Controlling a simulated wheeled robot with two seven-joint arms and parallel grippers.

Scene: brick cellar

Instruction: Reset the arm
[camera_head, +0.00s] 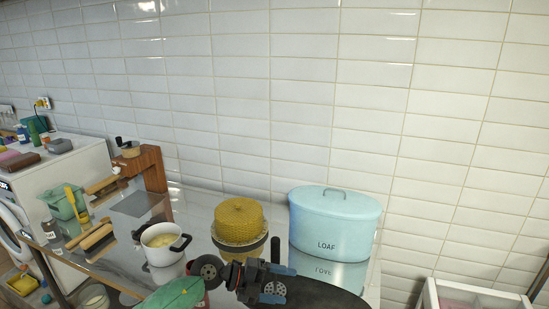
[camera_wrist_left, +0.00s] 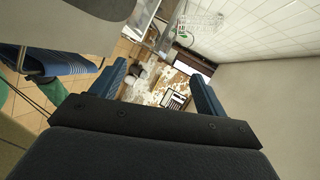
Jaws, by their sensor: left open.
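My left gripper (camera_head: 281,283) has dark parts and blue fingers and is in the lower middle of the head view, in front of the light blue loaf tin. Its arm crosses the bottom of the picture. In the left wrist view its two blue fingers (camera_wrist_left: 160,92) stand wide apart with nothing between them.
A light blue tin (camera_head: 330,225) marked LOAF stands against the tiled wall. A yellow woven cake-like object (camera_head: 239,221) and a white pot (camera_head: 160,247) stand to its left on the shiny counter. A white washing machine (camera_head: 70,185) is at the far left.

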